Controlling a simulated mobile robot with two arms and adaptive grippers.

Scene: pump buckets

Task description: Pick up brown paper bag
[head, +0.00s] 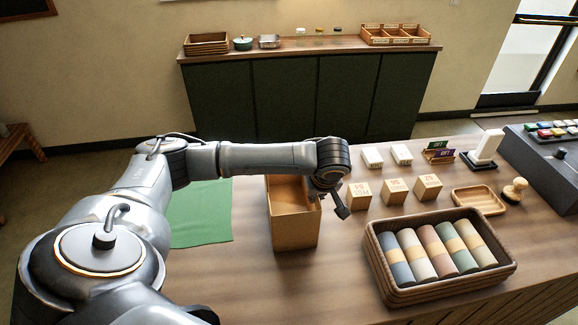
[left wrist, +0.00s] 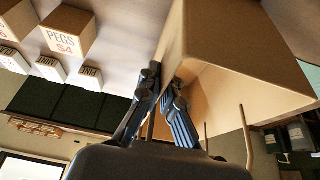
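The brown paper bag (head: 293,228) stands upright and open-topped on the wooden counter, at the middle of the head view. In the left wrist view the bag (left wrist: 235,35) fills the upper right. My left gripper (head: 328,197) is at the bag's right rim. One finger stands out to the right of the bag; the other is at or inside the opening, partly hidden. In the left wrist view the two fingers (left wrist: 163,88) lie on either side of the bag's edge with a gap between them. My right gripper is not in view.
A green mat (head: 203,215) lies left of the bag. Small labelled boxes (head: 394,191) stand close to the gripper's right. A wicker basket (head: 440,290) of rolled cloths is at front right. A wooden tray (head: 478,201) and a stamp (head: 515,190) lie beyond it.

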